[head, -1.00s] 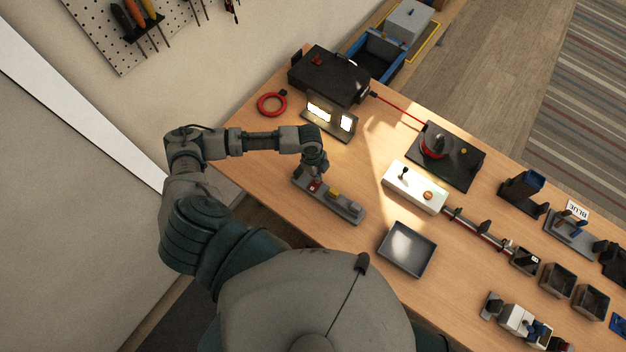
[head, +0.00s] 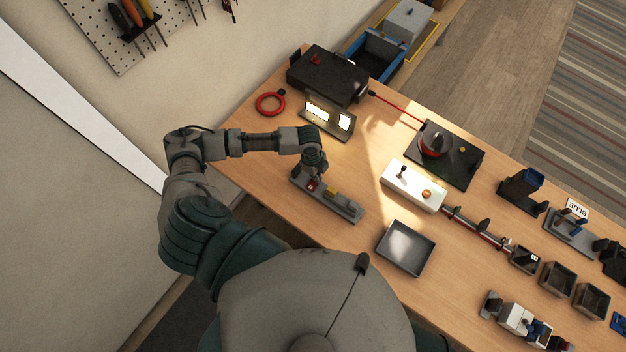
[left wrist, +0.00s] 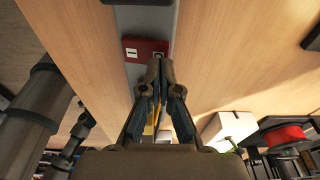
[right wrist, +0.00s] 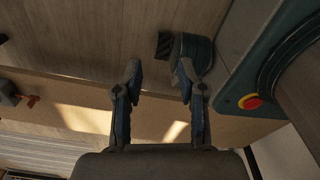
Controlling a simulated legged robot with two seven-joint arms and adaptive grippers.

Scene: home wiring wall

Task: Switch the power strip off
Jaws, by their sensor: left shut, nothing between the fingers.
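The power strip (head: 345,209) is a long grey bar near the table's left edge, with a red switch (head: 312,186) at its far end and a yellow piece (head: 331,193) beside it. In the left wrist view the red rocker switch (left wrist: 146,50) has a white line mark on its left part and a dark mark on its right. My left gripper (head: 314,174) is shut and empty, pointing down at the switch. Its fingertips (left wrist: 157,62) are at the switch's right part; contact is unclear. My right gripper (right wrist: 158,75) is open and empty, away from the strip.
A lit lamp panel (head: 328,117), a black box (head: 327,74) and a red ring (head: 271,104) stand behind the strip. A white switch box (head: 413,187) and a grey tray (head: 407,249) lie to its right. Bare table separates them from the strip.

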